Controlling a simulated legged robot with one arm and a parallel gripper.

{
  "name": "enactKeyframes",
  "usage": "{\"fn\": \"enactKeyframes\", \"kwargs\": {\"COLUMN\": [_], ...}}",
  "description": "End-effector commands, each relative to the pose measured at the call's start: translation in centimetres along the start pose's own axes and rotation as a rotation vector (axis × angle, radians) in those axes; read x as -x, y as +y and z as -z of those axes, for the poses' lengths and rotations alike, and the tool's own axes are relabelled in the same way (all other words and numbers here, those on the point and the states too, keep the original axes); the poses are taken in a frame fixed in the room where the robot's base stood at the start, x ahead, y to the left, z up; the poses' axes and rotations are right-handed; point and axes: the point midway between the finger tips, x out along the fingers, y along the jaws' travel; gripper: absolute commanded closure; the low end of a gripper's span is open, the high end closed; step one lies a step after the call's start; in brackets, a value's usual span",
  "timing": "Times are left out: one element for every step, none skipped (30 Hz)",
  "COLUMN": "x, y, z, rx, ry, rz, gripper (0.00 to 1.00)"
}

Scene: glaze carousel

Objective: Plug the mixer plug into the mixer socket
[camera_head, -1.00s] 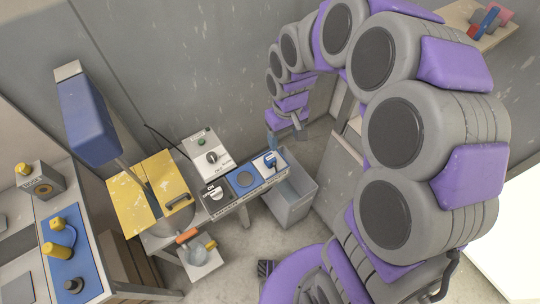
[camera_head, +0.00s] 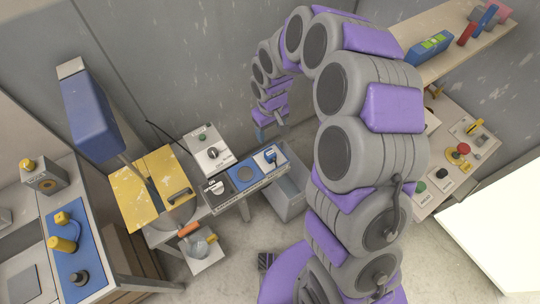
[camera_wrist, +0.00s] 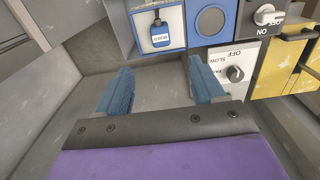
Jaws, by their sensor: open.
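The mixer plug is a blue block with a white label (camera_wrist: 161,37), resting on a white panel at the right end of the control strip; it also shows in the head view (camera_head: 270,156). Beside it is a blue panel with a round grey face (camera_wrist: 210,20), which looks like the mixer socket; it also shows in the head view (camera_head: 245,174). My gripper (camera_wrist: 162,86) is open and empty, its two blue fingers apart. In the wrist view the plug lies beyond the fingertips, roughly between them. In the head view one finger (camera_head: 260,134) shows above the strip, apart from the plug.
A white knob switch (camera_head: 214,187) sits at the strip's left end. A speed-dial box (camera_head: 209,150) stands behind. A yellow lid (camera_head: 150,190) is to the left. A grey bin (camera_head: 287,197) stands below the strip. A shelf (camera_head: 450,50) and control bench (camera_head: 455,160) are at right.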

Motion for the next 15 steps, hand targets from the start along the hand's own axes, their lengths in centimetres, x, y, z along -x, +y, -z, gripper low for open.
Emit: {"fn": "enactKeyframes", "kwargs": {"x": [-1.3, -1.9, -2.7, -3.3, -3.9, -4.8, -5.4, -6.0, -6.7, -7.2, -7.7, -8.2, -8.6, -8.9, -9.3], "y": [0.0, 0.0, 0.0, -0.1, -0.1, -0.1, -0.1, -0.1, -0.1, -0.1, -0.1, -0.1, 0.0, 0.0, 0.0], "z": [-0.1, -0.1, 0.0, -0.1, -0.1, -0.1, -0.2, -0.2, -0.1, -0.1, -0.1, 0.0, 0.0, -0.1, -0.1], "rx": [0.001, 0.001, 0.001, 0.0, 0.0, 0.0, 0.001, 0.001, 0.001, 0.0, 0.0, 0.0, 0.0, 0.0, 0.001], "ry": [-0.005, -0.003, -0.002, -0.002, -0.003, -0.005, -0.006, -0.006, -0.004, -0.002, -0.001, -0.001, -0.001, -0.001, -0.002], "rz": [0.001, 0.0, 0.0, 0.001, 0.001, 0.001, 0.001, 0.001, 0.0, 0.001, 0.001, 0.0, 0.0, 0.0, 0.0], "gripper": [0.32, 0.32, 0.32, 0.32, 0.32, 0.32, 0.32, 0.32, 0.32, 0.32, 0.32, 0.32, 0.32, 0.32, 0.32]}}
